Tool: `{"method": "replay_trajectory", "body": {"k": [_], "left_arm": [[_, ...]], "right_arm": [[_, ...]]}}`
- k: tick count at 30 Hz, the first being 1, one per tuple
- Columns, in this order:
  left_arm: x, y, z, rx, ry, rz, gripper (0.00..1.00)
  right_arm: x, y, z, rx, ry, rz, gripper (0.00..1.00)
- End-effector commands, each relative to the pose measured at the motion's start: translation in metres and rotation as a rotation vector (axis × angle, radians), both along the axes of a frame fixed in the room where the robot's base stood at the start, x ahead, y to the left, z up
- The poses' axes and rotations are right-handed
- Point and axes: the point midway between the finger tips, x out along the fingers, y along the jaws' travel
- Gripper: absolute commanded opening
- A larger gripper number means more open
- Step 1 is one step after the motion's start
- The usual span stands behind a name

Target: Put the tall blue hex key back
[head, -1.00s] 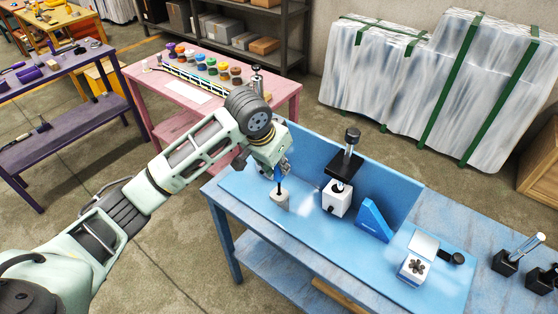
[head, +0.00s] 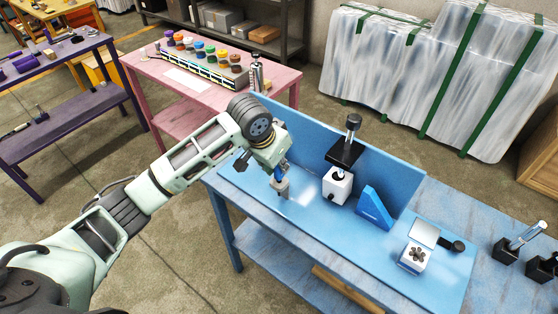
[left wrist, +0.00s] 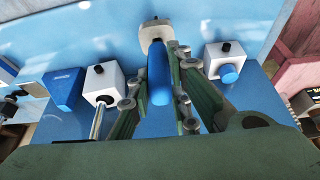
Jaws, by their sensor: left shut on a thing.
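My left gripper (head: 280,171) is shut on the blue handle of the tall hex key (head: 279,173). In the left wrist view the blue handle (left wrist: 159,82) lies between the two fingers (left wrist: 156,88). A small pale round holder (head: 284,190) stands on the blue table (head: 246,184) directly below the key. The holder also shows at the far end of the handle in the left wrist view (left wrist: 153,33). The key points down at the holder, and its shaft is mostly hidden, so its exact depth cannot be told. My right gripper is not in view.
A white block with a black post (head: 338,185) and a blue angled block (head: 374,208) stand right of the holder. A white device (head: 413,258) is farther right. A blue back panel (head: 385,170) rises behind. The front of the table top is mostly clear.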

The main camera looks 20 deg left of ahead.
Motion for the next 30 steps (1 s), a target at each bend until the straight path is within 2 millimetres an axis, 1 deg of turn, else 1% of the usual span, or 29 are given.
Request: {"method": "replay_trajectory", "body": {"k": [3,8,9,15,17,23,30], "left_arm": [[-0.0004,-0.0002,-0.0068,0.000,0.001,0.000,0.00],[-0.0003,-0.0002,-0.0116,-0.001,0.000,0.000,0.00],[-0.0002,-0.0003,-0.0115,-0.001,0.000,0.000,0.18],[-0.0002,-0.0002,-0.0111,-0.001,0.000,0.000,0.36],[-0.0003,-0.0002,-0.0111,0.000,0.000,0.000,0.40],[-0.0003,0.0000,-0.0111,0.000,0.000,0.000,0.40],[-0.0005,0.0002,-0.0116,0.000,0.001,0.000,0.61]], "right_arm": [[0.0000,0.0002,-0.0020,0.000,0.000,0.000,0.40],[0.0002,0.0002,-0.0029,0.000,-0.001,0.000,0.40],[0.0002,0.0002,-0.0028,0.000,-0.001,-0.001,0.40],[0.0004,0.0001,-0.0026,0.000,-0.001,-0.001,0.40],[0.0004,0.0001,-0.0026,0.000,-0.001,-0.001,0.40],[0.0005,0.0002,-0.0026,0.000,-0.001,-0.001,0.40],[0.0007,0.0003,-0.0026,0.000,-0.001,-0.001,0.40]]}}
